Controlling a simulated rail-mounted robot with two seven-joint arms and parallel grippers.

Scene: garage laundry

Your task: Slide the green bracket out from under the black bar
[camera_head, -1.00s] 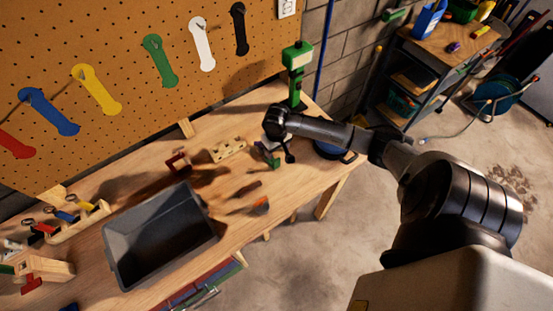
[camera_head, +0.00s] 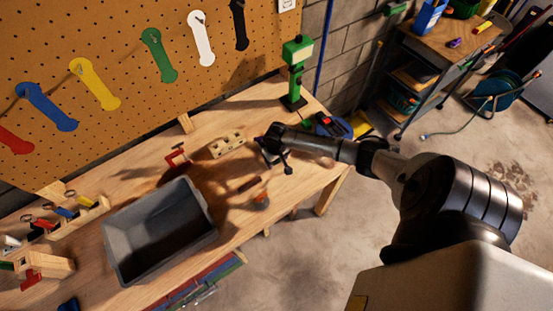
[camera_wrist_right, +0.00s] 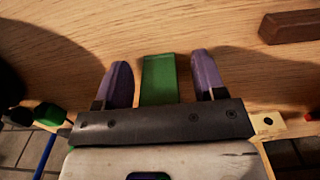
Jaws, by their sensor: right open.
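The green bracket (camera_wrist_right: 158,80) shows in the right wrist view as a flat green strip lying between my right gripper's two purple fingers, with a gap on each side. My right gripper (camera_wrist_right: 160,78) is open and low over the wooden bench. In the head view, my right gripper (camera_head: 270,154) is over the bench's right part, and the bracket is hidden there behind the hand. I cannot make out the black bar for certain; the bracket's near end is hidden by the hand. My left gripper is not in view.
A grey bin (camera_head: 158,232) stands left on the bench (camera_head: 120,182). A beige block with holes (camera_head: 227,143), a red clamp (camera_head: 177,158) and a brown bar (camera_head: 250,184) lie near the hand. A green stand (camera_head: 296,75) rises behind. A pegboard (camera_head: 120,45) backs the bench.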

